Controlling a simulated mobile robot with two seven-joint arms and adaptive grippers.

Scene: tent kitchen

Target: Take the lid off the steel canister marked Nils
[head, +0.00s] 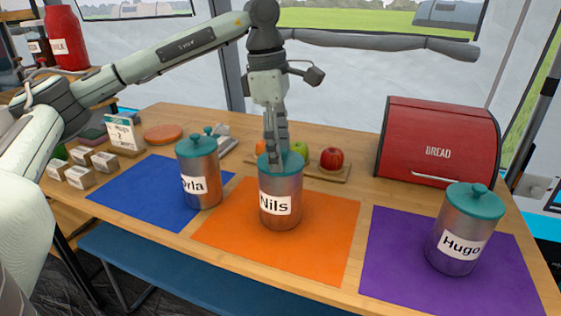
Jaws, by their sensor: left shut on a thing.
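The steel canister marked Nils (281,218) stands upright on an orange mat (332,236) in the middle of the table. Its teal lid (294,162) sits on top of it. My left gripper (277,157) points straight down from above and is shut on the lid's knob, which the fingers hide. I cannot tell whether any gap lies between lid and rim. My right gripper is not in view.
The Orla canister (199,180) stands close by on a blue mat (133,193). The Hugo canister (458,240) stands on a purple mat (398,264) at the right. Fruit on a board (341,172) and a red bread box (437,141) stand behind.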

